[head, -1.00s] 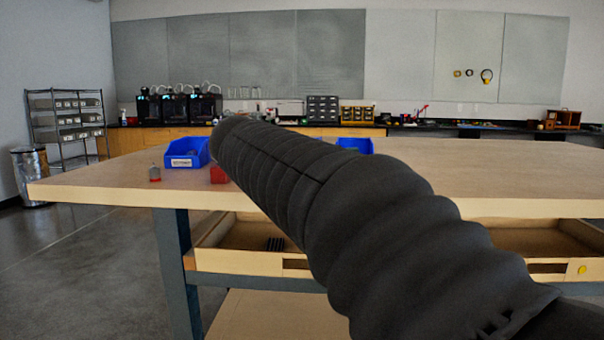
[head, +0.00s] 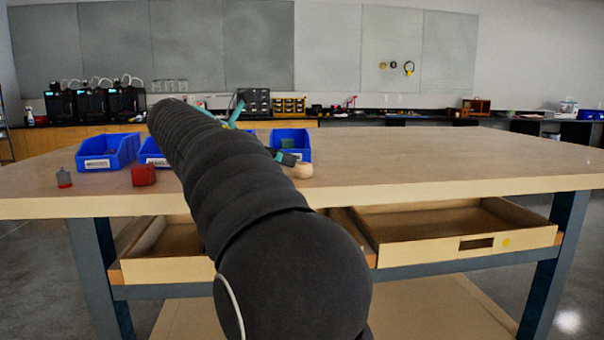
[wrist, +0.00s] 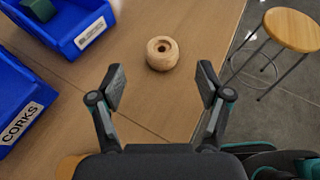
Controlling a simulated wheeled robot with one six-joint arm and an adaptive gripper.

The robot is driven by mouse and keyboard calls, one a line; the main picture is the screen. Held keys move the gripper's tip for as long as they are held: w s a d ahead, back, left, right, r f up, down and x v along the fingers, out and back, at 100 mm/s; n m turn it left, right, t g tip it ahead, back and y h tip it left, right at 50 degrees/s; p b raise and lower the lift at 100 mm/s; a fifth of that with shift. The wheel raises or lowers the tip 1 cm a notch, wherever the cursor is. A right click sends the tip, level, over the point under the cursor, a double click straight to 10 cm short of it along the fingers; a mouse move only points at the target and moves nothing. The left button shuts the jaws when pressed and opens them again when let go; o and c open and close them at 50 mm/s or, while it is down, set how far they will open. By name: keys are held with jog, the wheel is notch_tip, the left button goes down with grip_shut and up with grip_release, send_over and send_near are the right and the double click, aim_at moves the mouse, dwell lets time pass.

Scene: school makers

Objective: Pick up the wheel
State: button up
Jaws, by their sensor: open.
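The wheel (wrist: 162,54) is a small round piece of light wood with a hole in its middle. It lies on the wooden tabletop (wrist: 150,110), and in the head view the wheel (head: 300,171) shows near the table's front edge. My gripper (wrist: 161,83) is open and empty. In the wrist view the wheel is just beyond the fingertips, roughly centred between them and apart from both. My arm hides most of the gripper in the head view.
Blue bins stand left of the wheel, one labelled CORKS (wrist: 20,120), another (wrist: 75,25) holding a green block. A red block (head: 143,175) and a small grey and red item (head: 64,178) lie farther left. A stool (wrist: 290,30) stands beyond the table edge. The tabletop's right side is clear.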

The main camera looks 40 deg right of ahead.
aim_at(301, 164)
jog(key=shift+b+x, duration=0.35)
jog(key=shift+x, duration=2.65)
jog(key=shift+s, duration=0.15)
jog(key=c, duration=1)
